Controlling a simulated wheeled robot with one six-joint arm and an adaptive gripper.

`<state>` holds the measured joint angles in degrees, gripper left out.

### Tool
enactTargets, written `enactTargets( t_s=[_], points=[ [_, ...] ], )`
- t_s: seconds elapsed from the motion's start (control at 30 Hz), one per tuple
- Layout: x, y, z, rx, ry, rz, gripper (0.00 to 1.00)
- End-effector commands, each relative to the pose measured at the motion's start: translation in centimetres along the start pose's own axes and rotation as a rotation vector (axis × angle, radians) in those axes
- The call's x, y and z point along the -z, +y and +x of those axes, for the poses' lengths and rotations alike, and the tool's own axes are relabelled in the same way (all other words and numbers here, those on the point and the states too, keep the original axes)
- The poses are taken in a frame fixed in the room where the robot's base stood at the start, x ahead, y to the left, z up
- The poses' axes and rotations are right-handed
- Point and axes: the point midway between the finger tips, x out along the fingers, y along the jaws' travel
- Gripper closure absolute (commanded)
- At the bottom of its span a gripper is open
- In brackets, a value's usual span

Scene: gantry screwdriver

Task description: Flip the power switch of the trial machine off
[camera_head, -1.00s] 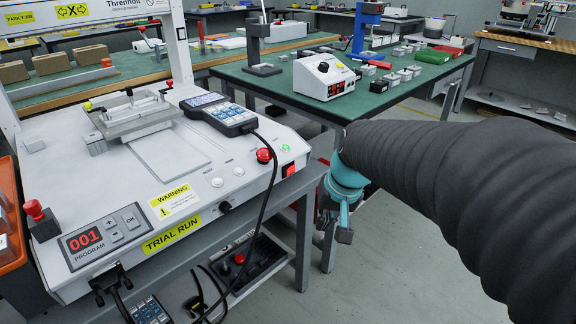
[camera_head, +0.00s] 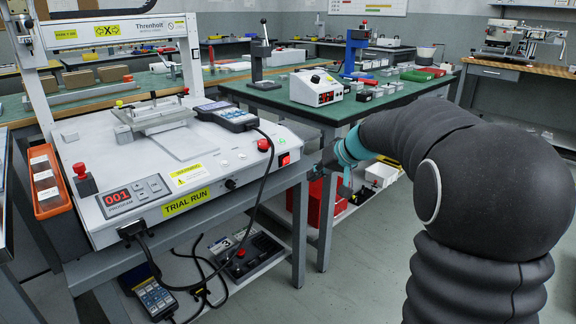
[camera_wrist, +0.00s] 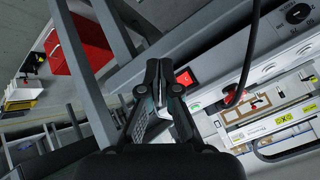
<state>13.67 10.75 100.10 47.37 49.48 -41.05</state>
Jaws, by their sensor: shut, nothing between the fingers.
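The trial machine (camera_head: 200,215) is a white bench unit with a yellow TRIAL RUN label and a display reading 001. Its power switch (camera_head: 284,159) is a red rocker at the right front corner of the top, beside a red mushroom button (camera_head: 263,145). The switch (camera_wrist: 185,77) also shows in the wrist view, just right of my fingertips, with a small green-lit button (camera_wrist: 195,106) near it. My gripper (camera_wrist: 158,72) is shut and empty. In the head view my gripper (camera_head: 328,166) is right of the machine's corner, apart from the switch. The rocker's position is too small to tell.
A black cable (camera_head: 267,195) hangs from the handheld pendant (camera_head: 226,116) over the machine's front edge. A green-topped bench (camera_head: 275,95) stands behind. A red bin (camera_head: 312,203) is under it. Open floor lies in front.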

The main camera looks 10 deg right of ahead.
Motion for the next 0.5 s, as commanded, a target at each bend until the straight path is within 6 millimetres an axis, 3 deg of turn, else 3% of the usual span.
enactTargets(
  t_s=[0.13, 0.5],
  points=[
    [0.1, 1.18, -0.65, -0.012, 0.008, 0.003, 1.0],
    [0.46, 0.73, -0.29, -0.012, 0.006, 0.004, 1.0]
  ],
)
